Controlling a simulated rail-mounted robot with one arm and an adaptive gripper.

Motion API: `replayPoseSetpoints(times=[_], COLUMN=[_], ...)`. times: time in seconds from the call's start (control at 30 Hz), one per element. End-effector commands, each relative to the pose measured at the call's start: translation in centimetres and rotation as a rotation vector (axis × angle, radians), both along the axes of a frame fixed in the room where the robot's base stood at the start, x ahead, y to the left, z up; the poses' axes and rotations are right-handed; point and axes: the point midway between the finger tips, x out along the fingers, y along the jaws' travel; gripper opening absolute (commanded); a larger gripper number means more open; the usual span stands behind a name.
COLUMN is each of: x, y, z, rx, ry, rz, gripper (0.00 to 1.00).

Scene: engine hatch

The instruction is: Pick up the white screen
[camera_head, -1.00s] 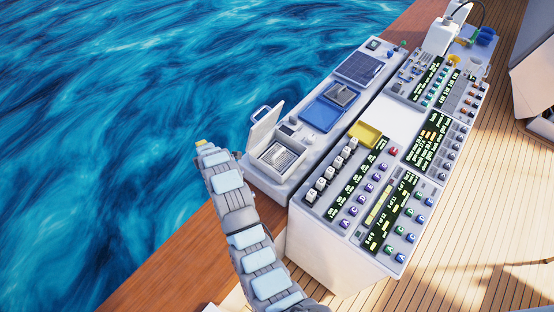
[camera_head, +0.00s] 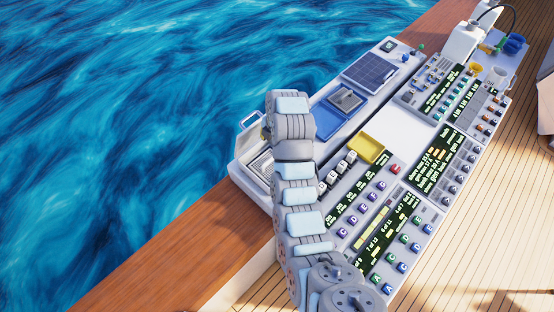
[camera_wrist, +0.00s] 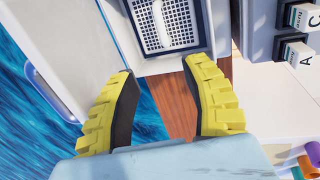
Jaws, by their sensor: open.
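The white screen (camera_wrist: 176,38) is a perforated white panel in a dark frame, with a raised white bar across its middle. It lies in the open hatch box, at the top of the wrist view, cut off by the upper edge. In the head view the screen (camera_head: 262,166) shows only partly, beside my arm. My gripper (camera_wrist: 163,68) is open and empty, its two yellow ribbed fingers spread just below the screen's near edge in the wrist view. They do not appear to touch it. In the head view my arm mostly hides the gripper.
The raised white lid (camera_wrist: 62,35) with its handle (camera_wrist: 50,95) stands left of the screen. Lettered switches (camera_wrist: 297,55) stand on the right. A control console (camera_head: 400,135), a yellow tray (camera_head: 367,148) and a blue panel (camera_head: 333,112) lie farther right. Water lies beyond the wooden edge.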

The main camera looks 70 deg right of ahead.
Motion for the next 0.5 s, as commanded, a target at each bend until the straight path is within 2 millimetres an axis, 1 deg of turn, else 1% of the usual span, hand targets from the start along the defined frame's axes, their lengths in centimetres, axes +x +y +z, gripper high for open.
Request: replayPoseSetpoints(times=[0.03, 0.13, 0.23, 0.5], x=[0.1, 0.4, 0.6, 1.0], y=[0.0, 0.0, -0.1, -0.4], z=[-0.9, -2.7, -3.2, -6.0], rx=[0.002, 0.004, 0.007, 0.004], ry=[0.000, 0.002, 0.001, 0.002], rz=[0.001, 0.001, 0.000, -0.001], gripper=[0.47, 0.47, 0.47, 0.47])
